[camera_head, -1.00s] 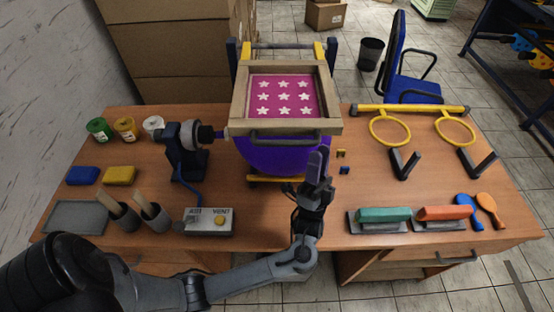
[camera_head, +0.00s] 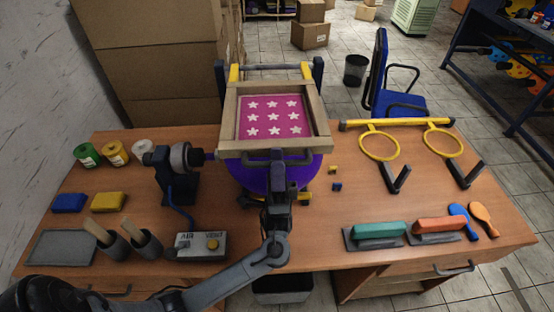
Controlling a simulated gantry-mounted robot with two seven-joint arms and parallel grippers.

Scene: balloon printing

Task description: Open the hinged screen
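The hinged screen (camera_head: 230,124) is a wooden frame around a magenta mesh with white stars. It lies about flat over a purple balloon (camera_head: 245,176) at the table's middle. A dark handle (camera_head: 262,156) runs along its front edge. My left gripper (camera_head: 279,168) is at the front of the screen, at or just below the right part of the handle. From this view I cannot tell whether its fingers are around the handle or open. My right gripper is not in view.
An air and vent box (camera_head: 200,246) and a dark nozzle device (camera_head: 178,185) stand left of my arm. Yellow hoops (camera_head: 378,146) and two squeegees (camera_head: 378,230) are on the right. Jars, sponges and a tray (camera_head: 62,248) fill the left side.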

